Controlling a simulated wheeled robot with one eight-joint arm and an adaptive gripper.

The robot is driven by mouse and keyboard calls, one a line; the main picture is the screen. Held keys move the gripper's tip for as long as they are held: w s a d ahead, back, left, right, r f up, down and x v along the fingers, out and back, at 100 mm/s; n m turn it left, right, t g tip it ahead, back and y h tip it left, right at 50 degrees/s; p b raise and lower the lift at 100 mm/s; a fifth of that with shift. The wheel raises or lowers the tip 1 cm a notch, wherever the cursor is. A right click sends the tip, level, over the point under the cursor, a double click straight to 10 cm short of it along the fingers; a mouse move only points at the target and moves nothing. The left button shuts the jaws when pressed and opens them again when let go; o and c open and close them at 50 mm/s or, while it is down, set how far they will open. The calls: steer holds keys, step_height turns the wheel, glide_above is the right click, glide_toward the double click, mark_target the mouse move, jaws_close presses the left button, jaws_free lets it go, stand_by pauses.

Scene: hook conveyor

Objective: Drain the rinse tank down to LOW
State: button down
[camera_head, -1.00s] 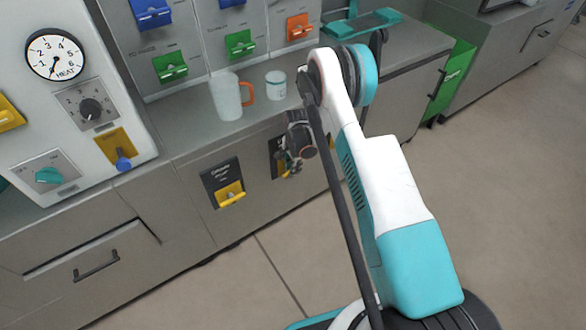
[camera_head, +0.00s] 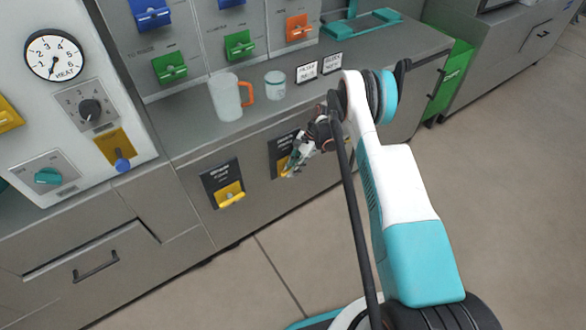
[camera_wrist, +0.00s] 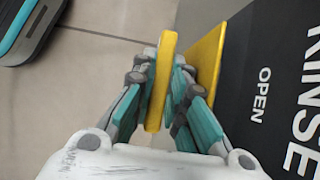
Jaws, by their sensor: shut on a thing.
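The black rinse panel (camera_wrist: 268,75) carries the words RINSE and OPEN in the wrist view. In the head view the panel (camera_head: 282,145) is on the counter front, partly hidden by my gripper. Its yellow handle (camera_wrist: 160,85) stands out from a yellow plate (camera_wrist: 206,58). My gripper (camera_wrist: 164,75) has its teal fingers on both sides of this handle and is shut on it. In the head view my gripper (camera_head: 292,166) is at the lower part of the panel. No rinse tank level or LOW mark can be read.
A similar black panel with a yellow handle (camera_head: 230,196) is to the left. The floor (camera_head: 235,285) in front is clear.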

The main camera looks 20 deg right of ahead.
stand_by(0.3)
steer(key=c, duration=1.6)
jaws_free()
steer(key=v, duration=1.2)
steer(key=shift+d, duration=0.15)
